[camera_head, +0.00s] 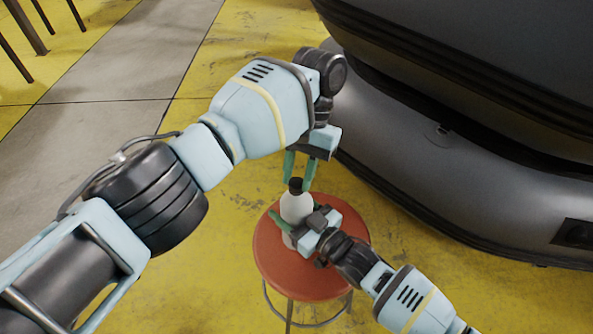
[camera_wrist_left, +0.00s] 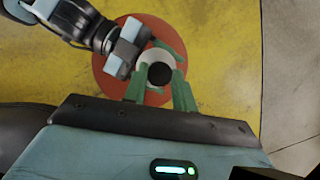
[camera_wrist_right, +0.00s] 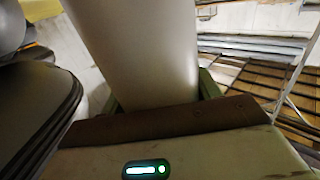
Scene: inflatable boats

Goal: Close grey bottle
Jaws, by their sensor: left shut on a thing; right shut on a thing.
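The bottle (camera_head: 297,207), pale grey-white, stands upright on a red round stool (camera_head: 275,262). A black cap (camera_head: 295,184) is at its top; I cannot tell whether it is fully seated. My left gripper (camera_head: 299,176) comes down from above, its green fingers shut on the cap. The left wrist view looks down on the cap (camera_wrist_left: 159,74) and the bottle's pale shoulder (camera_wrist_left: 150,60). My right gripper (camera_head: 297,225) is shut around the bottle's body from the right. The bottle (camera_wrist_right: 145,45) fills the middle of the right wrist view, between the green fingers, which it partly hides.
A large dark grey inflatable boat (camera_head: 450,150) takes up the right side, close to the stool. The yellow and grey floor (camera_head: 215,260) is open left of the stool. Dark metal legs (camera_head: 30,30) stand at the far left corner.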

